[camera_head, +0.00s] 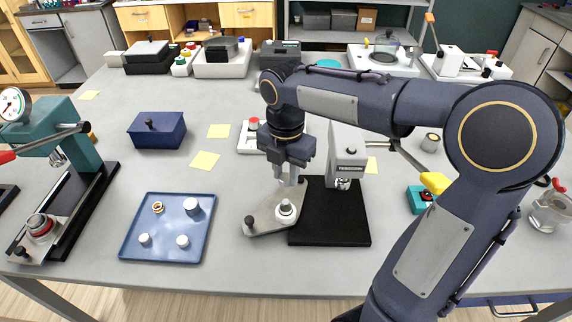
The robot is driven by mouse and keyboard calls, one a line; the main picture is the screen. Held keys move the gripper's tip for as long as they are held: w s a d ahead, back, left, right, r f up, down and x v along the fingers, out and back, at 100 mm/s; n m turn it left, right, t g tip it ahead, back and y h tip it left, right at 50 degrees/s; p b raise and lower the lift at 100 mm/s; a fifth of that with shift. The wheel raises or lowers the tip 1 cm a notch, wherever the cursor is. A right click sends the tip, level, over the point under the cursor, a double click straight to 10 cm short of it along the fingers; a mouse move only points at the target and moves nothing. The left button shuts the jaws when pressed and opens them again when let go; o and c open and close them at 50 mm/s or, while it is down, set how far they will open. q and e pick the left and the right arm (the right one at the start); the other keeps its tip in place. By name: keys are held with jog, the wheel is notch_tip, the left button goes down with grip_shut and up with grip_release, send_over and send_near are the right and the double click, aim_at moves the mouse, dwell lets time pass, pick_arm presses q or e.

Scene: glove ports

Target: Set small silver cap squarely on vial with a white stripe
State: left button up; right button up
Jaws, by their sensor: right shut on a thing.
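My right gripper (290,180) points straight down above the grey plate of the press in the middle of the table. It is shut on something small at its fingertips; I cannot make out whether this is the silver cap. Just below the fingertips a small whitish, round-topped piece (286,208) stands upright on the plate; it may be the vial, but no stripe is clear. Several small pale and silvery pieces, one of them at the tray's upper right (192,205), and a brass-coloured ring (157,207) are on the blue tray (135,222). My left gripper is out of view.
The press (348,160) with its black base (330,225) stands right beside my gripper. A teal press with a gauge (75,140) is at the left. A blue box (157,130) and yellow notes lie behind the tray. A glass jar (549,210) is at the far right.

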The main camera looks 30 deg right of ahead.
aim_at(286, 201)
jog(key=shift+f+b, duration=1.8)
jog(key=shift+f, duration=1.05)
jog(key=shift+p, duration=0.5)
jog(key=shift+f+b, duration=0.8)
jog(key=shift+f, duration=0.4)
jog(key=o, duration=1)
